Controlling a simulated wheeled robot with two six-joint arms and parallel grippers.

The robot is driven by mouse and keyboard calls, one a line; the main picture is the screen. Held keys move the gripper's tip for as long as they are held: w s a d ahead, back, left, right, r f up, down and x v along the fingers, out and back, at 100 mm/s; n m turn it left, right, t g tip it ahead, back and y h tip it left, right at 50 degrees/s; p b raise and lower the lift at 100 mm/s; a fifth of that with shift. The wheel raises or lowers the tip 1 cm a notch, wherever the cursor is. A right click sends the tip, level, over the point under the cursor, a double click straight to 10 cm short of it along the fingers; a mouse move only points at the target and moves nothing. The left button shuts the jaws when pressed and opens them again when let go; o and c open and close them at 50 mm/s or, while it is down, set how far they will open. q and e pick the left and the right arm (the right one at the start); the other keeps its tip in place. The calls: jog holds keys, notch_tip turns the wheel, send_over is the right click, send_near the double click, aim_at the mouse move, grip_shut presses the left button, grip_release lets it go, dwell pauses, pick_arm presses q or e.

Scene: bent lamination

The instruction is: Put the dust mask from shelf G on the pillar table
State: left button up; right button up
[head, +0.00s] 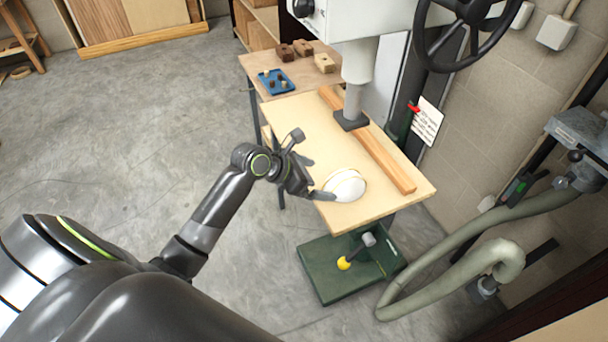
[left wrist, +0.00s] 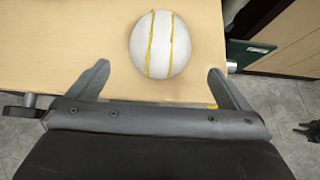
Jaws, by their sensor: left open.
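The dust mask (head: 346,185) is a white rounded cup with yellow straps. It lies on the light wooden top of the pillar table (head: 300,125), near the front edge. In the left wrist view the mask (left wrist: 152,45) lies just beyond the fingertips, its two yellow straps running across it. My left gripper (head: 318,178) is open at the table's front left edge, beside the mask. In the left wrist view its two fingers (left wrist: 158,80) are spread with nothing between them. My right gripper is not in view.
A wooden fence bar (head: 375,150) runs along the table under the drill press column (head: 352,100). Behind is another table with a blue tray (head: 276,82) and wooden blocks (head: 302,48). A green base (head: 325,275) and a grey hose (head: 440,245) lie below and right.

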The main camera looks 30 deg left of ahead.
pick_arm(q)
jog(key=shift+v, duration=2.2)
jog(key=a+f+m+y, duration=0.2)
jog(key=a+f, duration=0.1)
jog(key=f, duration=0.5)
jog(key=a+f+m+y, duration=0.1)
jog(key=a+f+m, duration=0.15)
jog(key=f, duration=0.45)
jog(key=s+a+f+m+g+y, duration=0.1)
jog(key=s+a+f+m, duration=0.15)
jog(key=s+f, duration=0.4)
jog(key=s+a+f+m+g+y, duration=0.15)
jog(key=s+f+m, duration=0.25)
jog(key=f, duration=0.6)
jog(key=s+d+f+m+g, duration=0.1)
jog(key=s+f+m, duration=0.4)
jog(key=s, duration=0.6)
jog(key=s+d+f+m+g+y, duration=0.1)
jog(key=s+d+f+m, duration=0.1)
jog(key=s+f+m, duration=0.4)
jog(key=s+d+f+m+g, duration=0.1)
jog(key=s+f+m, duration=0.5)
jog(key=s, duration=1)
jog(key=shift+d+f+g+y, duration=0.25)
jog(key=shift+f+g+y, duration=0.15)
jog(key=shift+g, duration=0.15)
